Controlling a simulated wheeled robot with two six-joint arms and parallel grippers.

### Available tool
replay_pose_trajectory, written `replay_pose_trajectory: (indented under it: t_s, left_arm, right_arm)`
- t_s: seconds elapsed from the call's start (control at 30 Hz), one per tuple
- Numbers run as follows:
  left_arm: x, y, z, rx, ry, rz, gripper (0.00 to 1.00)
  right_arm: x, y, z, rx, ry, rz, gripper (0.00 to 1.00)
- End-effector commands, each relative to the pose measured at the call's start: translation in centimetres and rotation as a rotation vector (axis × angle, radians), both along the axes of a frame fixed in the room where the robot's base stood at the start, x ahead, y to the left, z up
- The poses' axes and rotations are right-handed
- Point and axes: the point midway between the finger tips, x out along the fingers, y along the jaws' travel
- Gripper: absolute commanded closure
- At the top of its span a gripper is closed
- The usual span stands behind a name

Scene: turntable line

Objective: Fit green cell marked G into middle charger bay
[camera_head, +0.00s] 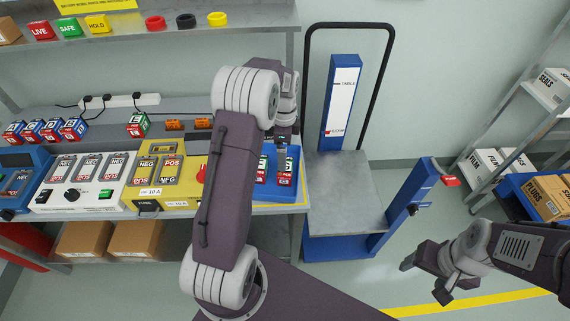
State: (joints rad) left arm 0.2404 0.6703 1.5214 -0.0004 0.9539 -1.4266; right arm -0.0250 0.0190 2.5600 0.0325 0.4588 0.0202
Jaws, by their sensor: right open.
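A cell with green, red and white faces (138,124) stands alone on the rear ledge; its letter is too small to read. Two more cells with green and red parts, a left one (262,170) and a right one (285,172), stand in a blue holder (288,196) at the bench's right end. I cannot tell which cell is G. The white charger (115,192) has three bays; its middle bay (88,168) shows as a grey slot. My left gripper (288,138) is over the right cell, its fingers mostly hidden. My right gripper (425,279) is open and empty over the floor.
A yellow charger (180,202) and a blue charger (12,205) flank the white one. Several blue-red cells (45,129) stand at the back left. A lift cart (340,190) stands right of the bench. My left forearm covers part of the bench.

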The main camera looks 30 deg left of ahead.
Motion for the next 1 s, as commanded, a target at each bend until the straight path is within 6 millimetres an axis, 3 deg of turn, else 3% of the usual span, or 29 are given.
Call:
replay_pose_trajectory:
  t_s: [0.07,0.3,0.47,0.73,1.0]
  left_arm:
    - [0.0,0.1,-0.1,0.0,-0.002,0.002,0.0]
    - [-0.1,0.0,-3.4,0.0,0.0,0.002,0.0]
    - [-0.1,0.0,-4.0,0.0,-0.003,0.002,0.0]
    - [-0.4,-0.1,-8.3,0.0,-0.001,0.002,0.0]
    - [-0.3,0.0,-9.0,0.001,-0.004,0.002,0.0]
  right_arm:
    - [0.0,0.0,0.0,0.0,0.0,0.0,0.31]
    - [0.0,0.0,0.1,0.0,0.0,0.0,0.31]
    - [0.0,0.0,0.1,0.0,0.0,0.0,0.31]
    - [0.0,0.0,0.4,0.0,0.0,0.0,0.31]
    - [0.0,0.0,0.4,0.0,0.0,0.0,0.31]
